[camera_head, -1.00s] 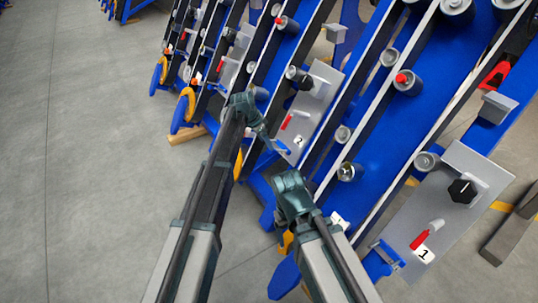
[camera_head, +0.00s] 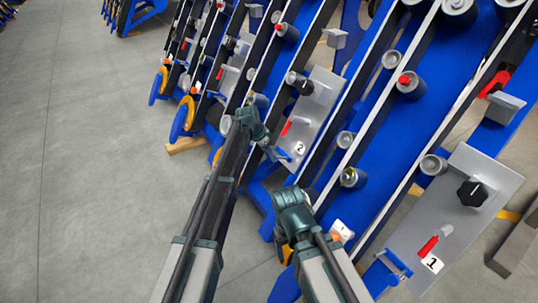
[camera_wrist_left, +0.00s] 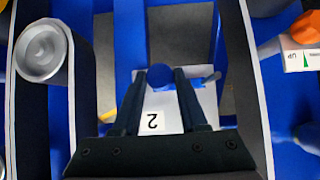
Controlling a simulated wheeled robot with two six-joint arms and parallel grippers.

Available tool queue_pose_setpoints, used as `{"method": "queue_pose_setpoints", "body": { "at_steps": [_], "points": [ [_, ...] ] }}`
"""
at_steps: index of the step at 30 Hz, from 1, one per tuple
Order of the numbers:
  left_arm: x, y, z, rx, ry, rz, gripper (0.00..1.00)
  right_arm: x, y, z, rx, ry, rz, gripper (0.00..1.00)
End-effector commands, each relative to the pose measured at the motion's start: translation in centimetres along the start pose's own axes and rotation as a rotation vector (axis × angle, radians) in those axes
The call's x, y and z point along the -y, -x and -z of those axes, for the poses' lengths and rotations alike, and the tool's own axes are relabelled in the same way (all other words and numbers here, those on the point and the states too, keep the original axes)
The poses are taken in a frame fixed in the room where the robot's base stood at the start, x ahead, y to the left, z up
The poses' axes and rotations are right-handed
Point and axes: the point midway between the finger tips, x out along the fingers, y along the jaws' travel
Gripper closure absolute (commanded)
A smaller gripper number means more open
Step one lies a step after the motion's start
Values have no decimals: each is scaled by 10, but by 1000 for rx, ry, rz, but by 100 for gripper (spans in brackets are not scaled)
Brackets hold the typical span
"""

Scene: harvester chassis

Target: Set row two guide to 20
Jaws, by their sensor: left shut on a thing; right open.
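The row two plate (camera_head: 322,90) is a grey sheet with a "2" label (camera_head: 299,147), a red pointer (camera_head: 287,128) and a black knob (camera_head: 305,87). At its lower end is a blue guide handle (camera_head: 282,154). My left gripper (camera_head: 271,151) is at that handle. In the left wrist view, its dark fingers (camera_wrist_left: 160,92) are shut around a round blue knob (camera_wrist_left: 160,75), above the upside-down "2" label (camera_wrist_left: 153,121). No scale figures are readable. My right gripper (camera_head: 293,224) is low, between rows two and one; its fingertips are mostly hidden behind its wrist.
The row one plate (camera_head: 433,205) has its own black knob (camera_head: 472,193), red pointer (camera_head: 428,247) and blue handle (camera_head: 394,265). Blue row frames with grey rollers (camera_head: 411,85) stand close to both arms. Open grey floor (camera_head: 80,160) lies left.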

Motion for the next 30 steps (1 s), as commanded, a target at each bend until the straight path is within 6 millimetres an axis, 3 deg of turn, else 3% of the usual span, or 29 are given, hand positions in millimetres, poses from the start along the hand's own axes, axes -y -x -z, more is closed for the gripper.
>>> {"method": "queue_pose_setpoints", "body": {
  "at_steps": [2,30],
  "points": [
    [0,0,0,0,0,0,100,0,0,0,0,0,0,25],
    [0,0,0,0,0,0,100,0,0,0,0,0,0,25]
  ]
}}
